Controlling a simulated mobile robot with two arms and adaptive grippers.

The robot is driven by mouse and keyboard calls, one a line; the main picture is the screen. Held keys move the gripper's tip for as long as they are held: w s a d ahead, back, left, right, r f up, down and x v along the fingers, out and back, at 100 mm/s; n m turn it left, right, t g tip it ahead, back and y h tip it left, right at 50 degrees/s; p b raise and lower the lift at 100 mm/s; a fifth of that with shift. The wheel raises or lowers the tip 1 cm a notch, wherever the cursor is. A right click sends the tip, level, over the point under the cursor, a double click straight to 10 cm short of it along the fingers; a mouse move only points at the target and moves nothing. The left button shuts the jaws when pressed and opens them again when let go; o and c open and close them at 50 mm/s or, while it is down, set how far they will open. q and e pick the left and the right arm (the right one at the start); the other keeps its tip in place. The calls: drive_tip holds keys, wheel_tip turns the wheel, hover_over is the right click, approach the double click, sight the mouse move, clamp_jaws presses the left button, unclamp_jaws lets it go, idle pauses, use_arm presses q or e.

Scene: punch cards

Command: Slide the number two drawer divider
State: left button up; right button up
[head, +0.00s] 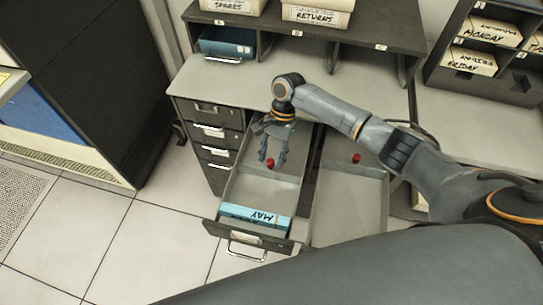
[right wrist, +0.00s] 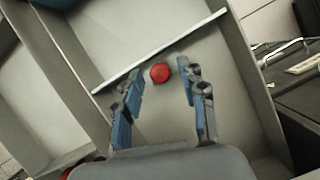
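An open drawer (head: 226,191) in the desk's left pedestal has a thin divider plate (right wrist: 118,78) with a round red knob (head: 270,163). The knob also shows in the right wrist view (right wrist: 160,73). My right gripper (head: 273,156) is over this drawer, pointing down, its fingers spread open. In the right wrist view the knob lies between the fingertips, with a gap on both sides. I cannot tell how high the fingertips are above it. A second open drawer (head: 345,214) to the right has its own red knob (head: 356,158). My left gripper is not in view.
Blue cards marked MAY (head: 256,215) stand at the front of the left open drawer. Closed drawers (head: 212,131) are left of it. Boxes sit on the shelf (head: 380,30) and in the rack (head: 515,88). A dark cabinet (head: 95,60) stands at left; the tiled floor (head: 150,235) is clear.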

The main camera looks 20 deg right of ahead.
drive_tip(key=shift+r, duration=0.2)
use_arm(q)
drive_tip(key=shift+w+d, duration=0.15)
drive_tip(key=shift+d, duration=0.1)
use_arm(e)
drive_tip(key=v, duration=1.1)
drive_tip(key=shift+w+r, duration=0.2)
drive_tip(key=shift+r, duration=0.05)
drive_tip(key=shift+d, duration=0.1)
